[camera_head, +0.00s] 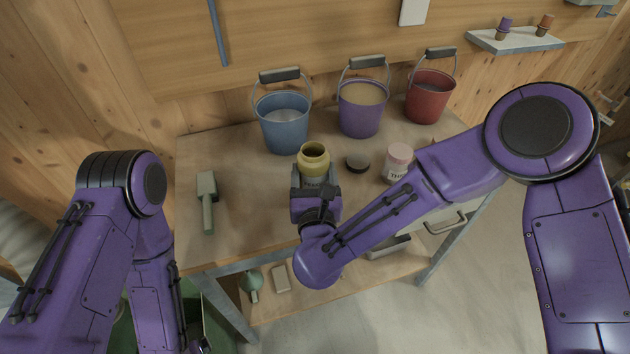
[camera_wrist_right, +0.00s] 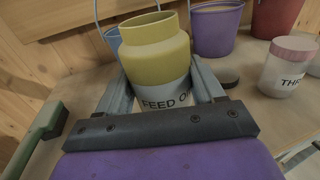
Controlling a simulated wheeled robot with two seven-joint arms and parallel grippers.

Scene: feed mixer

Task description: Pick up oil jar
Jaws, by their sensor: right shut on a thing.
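The oil jar (camera_head: 313,158) is a yellow, open-topped jar with a pale label band. In the right wrist view the jar (camera_wrist_right: 157,55) shows part of its lettering, "FEED O". My right gripper (camera_head: 315,182) is shut on the jar, with one grey finger on each side of its lower body. The jar looks about upright over the workbench. Its base is hidden by my gripper, so I cannot tell whether it touches the top. My left arm hangs at the left, and its fingers are out of view.
On the workbench (camera_head: 245,225) stand a blue bucket (camera_head: 285,122), a purple bucket (camera_head: 362,108) and a red bucket (camera_head: 429,97) at the back. A dark round lid (camera_head: 357,163) and a pink-lidded jar (camera_head: 397,162) are right of the oil jar. A green-handled tool (camera_head: 207,200) lies left.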

